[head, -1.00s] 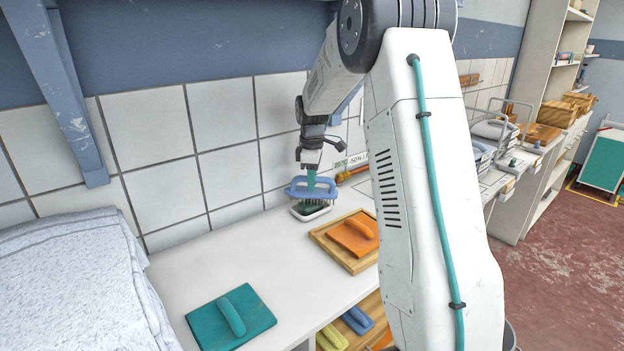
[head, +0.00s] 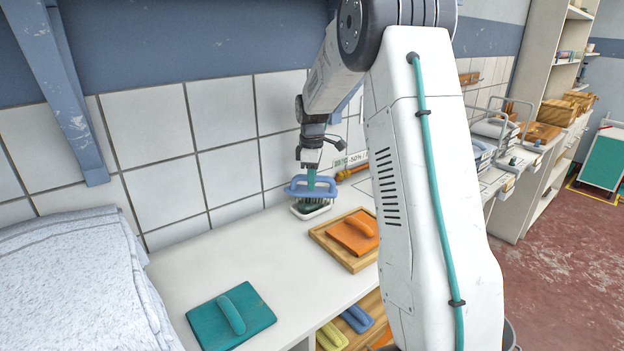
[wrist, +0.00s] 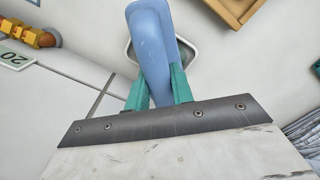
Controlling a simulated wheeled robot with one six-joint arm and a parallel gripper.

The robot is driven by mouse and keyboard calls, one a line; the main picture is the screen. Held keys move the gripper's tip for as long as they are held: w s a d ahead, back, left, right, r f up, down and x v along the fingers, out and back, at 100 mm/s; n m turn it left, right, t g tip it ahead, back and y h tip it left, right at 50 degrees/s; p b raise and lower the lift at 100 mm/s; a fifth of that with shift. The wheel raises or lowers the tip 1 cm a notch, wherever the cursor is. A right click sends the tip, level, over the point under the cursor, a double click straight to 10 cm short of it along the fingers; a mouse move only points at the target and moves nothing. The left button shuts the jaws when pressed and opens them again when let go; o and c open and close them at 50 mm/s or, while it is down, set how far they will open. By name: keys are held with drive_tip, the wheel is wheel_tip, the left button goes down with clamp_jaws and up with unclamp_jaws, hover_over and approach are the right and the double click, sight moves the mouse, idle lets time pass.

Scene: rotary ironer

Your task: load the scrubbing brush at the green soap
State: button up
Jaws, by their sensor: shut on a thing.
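My gripper (head: 311,180) is shut on the handle of a blue scrubbing brush (head: 298,186), just above the counter near the tiled wall. In the wrist view the teal fingers (wrist: 158,88) clasp the blue handle (wrist: 150,45) from both sides. The brush's dark bristles point down into a small white dish (head: 325,211) holding something green (head: 312,206). The bristles look to be at the green soap, but I cannot tell how firmly they press. In the wrist view the brush hides most of the dish (wrist: 190,50).
An orange float-like tool (head: 352,238) lies on a wooden tray (head: 345,263) right of the dish. A teal one (head: 215,318) lies nearer on the counter (head: 240,265). Yellow and blue ones sit on a lower shelf. Grey cloth (head: 75,280) is at left.

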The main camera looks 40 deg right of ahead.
drive_tip(key=shift+r, duration=3.5)
